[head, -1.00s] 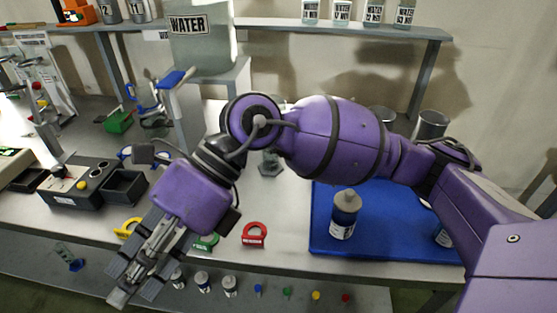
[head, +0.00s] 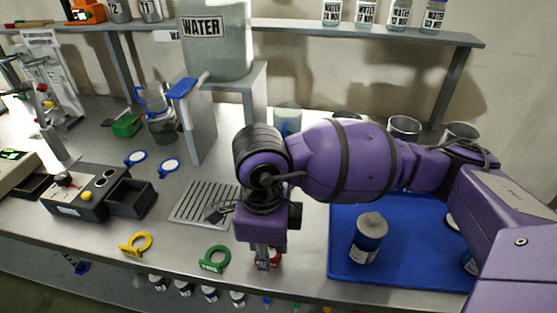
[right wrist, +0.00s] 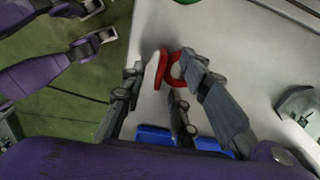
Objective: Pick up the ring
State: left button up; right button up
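The red ring (head: 275,257) lies at the front edge of the bench, partly hidden behind my right gripper in the head view. My right gripper (head: 263,262) points down over it. In the right wrist view the red ring (right wrist: 172,69) shows between the spread fingers of my right gripper (right wrist: 168,82), close to the right-hand finger. Whether a finger touches it I cannot tell. A green ring (head: 214,259) and a yellow ring (head: 136,244) lie to the left along the front edge. My left gripper is not in view.
A blue mat (head: 400,259) with a labelled bottle (head: 367,238) lies to the right. A slotted grey plate (head: 205,204) lies behind the green ring. A black box device (head: 85,191) stands at left. A water tank (head: 216,40) stands on a raised stand behind.

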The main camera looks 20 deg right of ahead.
jog(key=shift+f, duration=0.75)
jog(key=c, duration=0.7)
grip_shut()
jog(key=shift+r, duration=0.15)
